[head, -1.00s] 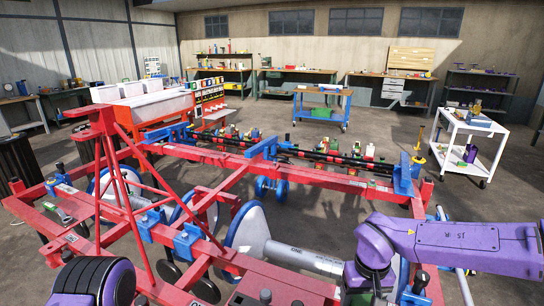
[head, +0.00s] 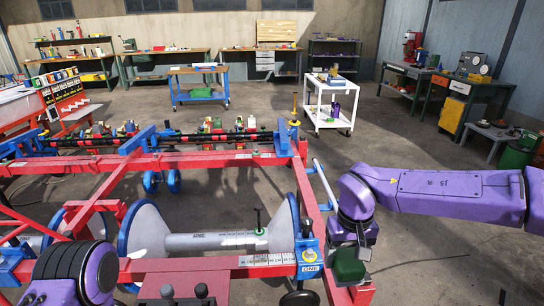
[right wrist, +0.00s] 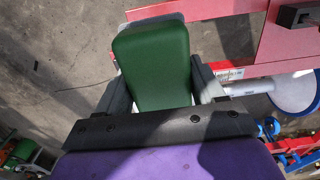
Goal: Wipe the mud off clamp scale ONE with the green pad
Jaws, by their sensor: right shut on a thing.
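The green pad (head: 349,267) is held in my right gripper (head: 349,252) near the right end of the front red beam. It fills the space between the two fingers in the right wrist view (right wrist: 151,62). A blue clamp labelled ONE (head: 310,256) sits on that beam, just left of the pad. A pale marked scale strip (head: 266,260) lies along the beam left of the clamp. The pad appears apart from the strip. I cannot make out mud on it at this size. My left gripper is out of view; only part of my left arm shows at bottom left.
A grey tube (head: 215,241) with markings and a black-handled green-based piece (head: 259,229) lies behind the strip. A large white-blue disc (head: 283,228) stands close to the clamp. A white cart (head: 328,106) stands farther back. Floor at right is open.

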